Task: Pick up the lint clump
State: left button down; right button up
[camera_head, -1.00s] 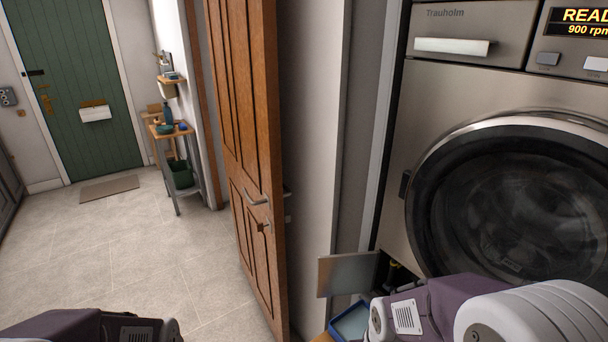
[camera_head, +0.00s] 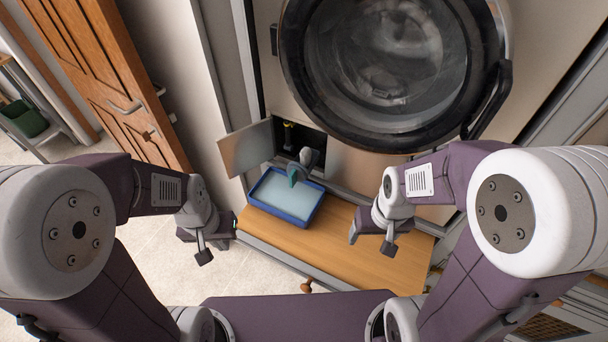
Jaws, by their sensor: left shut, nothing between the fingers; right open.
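A small grey lump (camera_head: 307,156), which may be the lint clump, shows at the open hatch below the washer door. It sits against a teal piece (camera_head: 294,173) above the back of a blue tray (camera_head: 311,213); I cannot tell whether the two are joined. My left gripper (camera_head: 203,249) is shut and empty, to the left of the tray and apart from it. My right gripper (camera_head: 385,245) is open and empty, over the wooden bench to the right of the tray.
The blue tray, holding a pale flat surface, stands on the wooden bench (camera_head: 343,252). The hatch flap (camera_head: 246,149) stands open to the left of the dark opening. The round washer door (camera_head: 390,70) is above. A wooden door (camera_head: 122,88) stands at the left.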

aim_at(305, 153)
jog(key=j+z, duration=0.2)
jog(key=j, duration=0.65)
jog(key=j+z, duration=0.15)
jog(key=j, duration=0.7)
jog(key=j+z, duration=0.2)
jog(key=j, duration=0.65)
jog(key=k, duration=0.05)
